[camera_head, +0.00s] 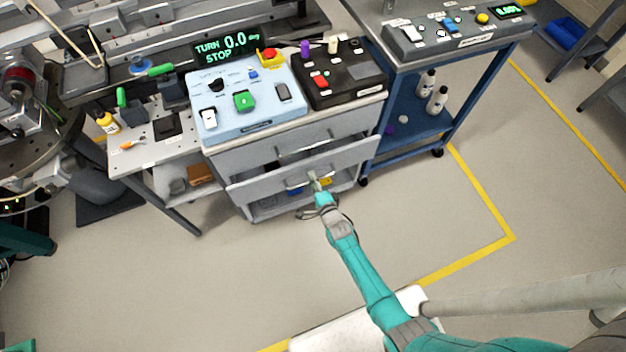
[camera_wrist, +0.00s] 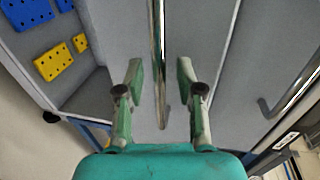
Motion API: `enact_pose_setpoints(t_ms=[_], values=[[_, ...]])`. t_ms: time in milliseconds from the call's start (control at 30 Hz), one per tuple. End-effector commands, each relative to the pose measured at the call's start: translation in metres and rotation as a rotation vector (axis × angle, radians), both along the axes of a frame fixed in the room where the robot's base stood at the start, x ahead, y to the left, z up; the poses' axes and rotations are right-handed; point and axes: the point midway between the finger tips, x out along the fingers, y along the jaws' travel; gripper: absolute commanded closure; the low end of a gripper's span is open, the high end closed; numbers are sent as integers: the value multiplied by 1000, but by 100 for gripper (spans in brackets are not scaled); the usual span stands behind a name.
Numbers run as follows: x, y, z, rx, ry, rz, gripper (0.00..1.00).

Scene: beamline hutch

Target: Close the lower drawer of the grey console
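The grey console (camera_head: 233,163) stands below a light blue control panel. Its lower drawer (camera_head: 249,187) stands pulled out, with a dark gap behind the top of its front. The lower drawer's bar handle (camera_head: 293,185) is on the front; in the wrist view the handle (camera_wrist: 157,45) runs from the top down between my fingers. My gripper (camera_head: 313,178) is at this handle; in the wrist view my gripper (camera_wrist: 160,78) is open, with a finger on each side of the bar and visible space around it. The upper drawer's handle (camera_head: 303,143) shows above; that drawer looks shut.
Blue and yellow perforated blocks (camera_wrist: 53,62) lie in the open compartment below the lower drawer. A blue cart (camera_head: 408,140) with bottles stands to the right. A side table (camera_head: 150,150) stands to the left. The floor in front is clear, with yellow tape lines.

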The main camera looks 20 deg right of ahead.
Motion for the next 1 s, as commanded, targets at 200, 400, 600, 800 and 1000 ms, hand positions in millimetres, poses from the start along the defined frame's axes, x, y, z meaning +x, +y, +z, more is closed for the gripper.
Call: enact_pose_setpoints(t_ms=[200,400,600,800,1000], values=[[4,0,-1,0,0,0,63],[4,0,-1,0,1,0,73],[4,0,-1,0,1,0,100],[5,0,-1,0,1,0,100],[28,0,-1,0,0,0,100]])
